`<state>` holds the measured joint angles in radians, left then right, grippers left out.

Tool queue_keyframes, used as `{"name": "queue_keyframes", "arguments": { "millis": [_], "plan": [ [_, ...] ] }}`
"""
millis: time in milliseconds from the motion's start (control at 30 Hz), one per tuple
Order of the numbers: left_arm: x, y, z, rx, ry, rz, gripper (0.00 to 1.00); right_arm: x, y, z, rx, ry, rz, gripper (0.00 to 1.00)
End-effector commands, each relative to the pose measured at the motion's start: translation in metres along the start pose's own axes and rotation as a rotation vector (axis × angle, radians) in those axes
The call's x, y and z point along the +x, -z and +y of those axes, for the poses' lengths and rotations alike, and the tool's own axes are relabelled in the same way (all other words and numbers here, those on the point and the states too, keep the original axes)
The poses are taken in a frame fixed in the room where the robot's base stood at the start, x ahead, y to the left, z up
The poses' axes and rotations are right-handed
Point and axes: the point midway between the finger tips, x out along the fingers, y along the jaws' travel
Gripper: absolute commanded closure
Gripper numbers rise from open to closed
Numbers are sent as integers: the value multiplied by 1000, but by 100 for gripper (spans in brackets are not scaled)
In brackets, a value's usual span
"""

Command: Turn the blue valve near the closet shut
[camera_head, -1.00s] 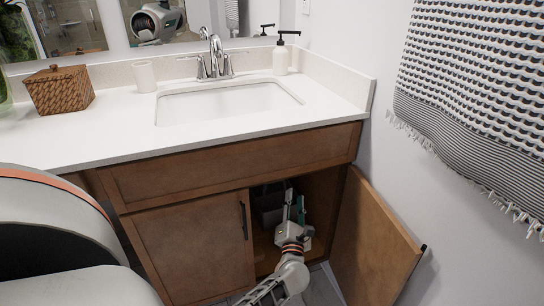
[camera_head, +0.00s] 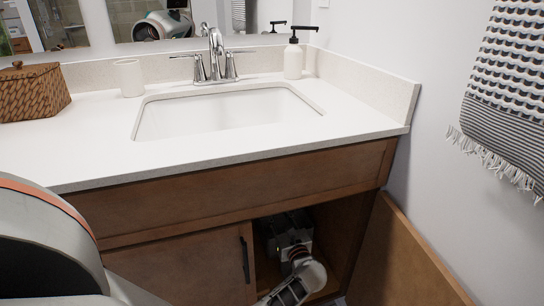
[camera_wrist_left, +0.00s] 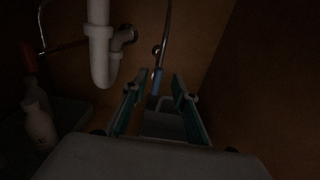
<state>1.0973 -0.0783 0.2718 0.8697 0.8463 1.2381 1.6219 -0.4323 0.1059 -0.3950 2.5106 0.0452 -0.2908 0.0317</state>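My left gripper (camera_wrist_left: 160,78) reaches into the open sink cabinet, its fingers apart and pointing inward. In the left wrist view a small blue part (camera_wrist_left: 157,77), which looks like the blue valve, shows between the fingertips, below a thin pipe (camera_wrist_left: 166,30). It appears beyond or level with the tips; contact cannot be told in the dark. In the head view my left wrist (camera_head: 292,245) is inside the cabinet opening, with the fingers hard to make out. The valve is hidden there. My right gripper is in neither view.
A white drain pipe (camera_wrist_left: 103,60) hangs left of the fingers. A pale bottle (camera_wrist_left: 39,125) stands at the lower left. The cabinet's right door (camera_head: 405,260) is open; its left door (camera_head: 185,270) is shut. The countertop (camera_head: 90,150) overhangs the opening.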

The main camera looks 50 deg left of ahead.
Motion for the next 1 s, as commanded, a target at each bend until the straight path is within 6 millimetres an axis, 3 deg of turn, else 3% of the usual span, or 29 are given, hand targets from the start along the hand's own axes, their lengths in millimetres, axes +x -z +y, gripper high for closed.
{"name": "queue_keyframes", "arguments": {
  "millis": [400,833,933,1000],
  "plan": [
    [60,2,1,7,1,-1,72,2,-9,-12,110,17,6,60],
    [71,-1,0,2,1,-2,72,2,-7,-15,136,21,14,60],
    [70,-1,0,2,1,-2,98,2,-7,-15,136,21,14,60],
    [70,-1,0,3,1,-2,100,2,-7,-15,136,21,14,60]
  ]
}}
